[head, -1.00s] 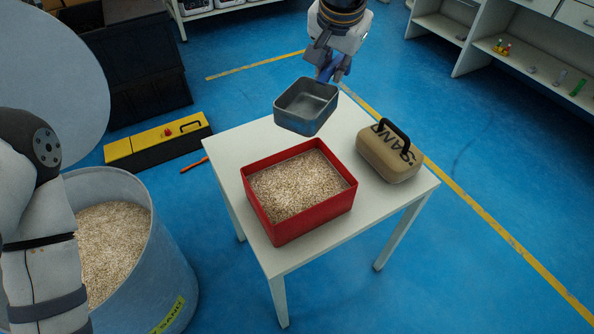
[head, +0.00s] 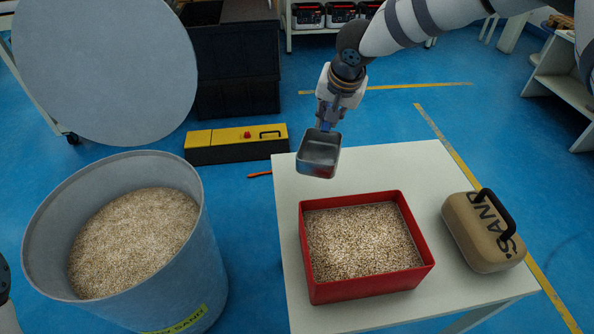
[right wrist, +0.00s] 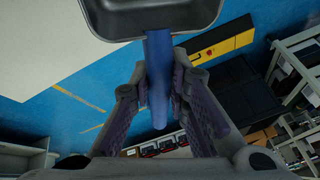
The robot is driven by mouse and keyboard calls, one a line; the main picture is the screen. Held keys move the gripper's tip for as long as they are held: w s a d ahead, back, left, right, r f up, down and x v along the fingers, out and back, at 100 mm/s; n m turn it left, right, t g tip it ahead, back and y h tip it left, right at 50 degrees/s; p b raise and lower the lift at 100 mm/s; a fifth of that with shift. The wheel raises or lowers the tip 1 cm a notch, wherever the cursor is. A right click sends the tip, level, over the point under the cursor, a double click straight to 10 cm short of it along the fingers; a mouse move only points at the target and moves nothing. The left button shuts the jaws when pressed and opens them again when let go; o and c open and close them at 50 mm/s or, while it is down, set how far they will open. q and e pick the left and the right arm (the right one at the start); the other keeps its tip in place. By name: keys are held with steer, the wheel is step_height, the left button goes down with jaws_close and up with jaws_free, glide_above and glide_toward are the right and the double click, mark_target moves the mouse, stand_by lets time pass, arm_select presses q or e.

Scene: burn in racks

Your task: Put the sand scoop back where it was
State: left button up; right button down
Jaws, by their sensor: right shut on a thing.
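The sand scoop (head: 318,153) is a grey metal pan with a blue handle. My right gripper (head: 327,117) is shut on the handle and holds the scoop in the air, near the back left edge of the white table. In the right wrist view the blue handle (right wrist: 159,85) lies between the fingers, with the pan (right wrist: 150,15) beyond it. The pan looks empty in the head view. A grey bin (head: 205,235) filled with sand stands at the left. A red box (head: 365,287) full of sand sits on the table. My left gripper is out of view.
The white table (head: 385,165) also bears a tan sand case (head: 478,240) with a black handle at its right. A yellow and black toolbox (head: 235,145) and an orange tool (head: 259,174) lie on the blue floor. A large grey disc (head: 105,65) stands behind the bin.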

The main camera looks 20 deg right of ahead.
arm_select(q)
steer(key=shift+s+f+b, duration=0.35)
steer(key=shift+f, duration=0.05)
arm_select(e)
step_height(320, 180, down, 10)
steer(key=shift+r, duration=0.1)
steer(key=shift+f, duration=0.2)
steer(key=c, duration=1.5)
jaws_free()
steer(key=shift+c, duration=0.2)
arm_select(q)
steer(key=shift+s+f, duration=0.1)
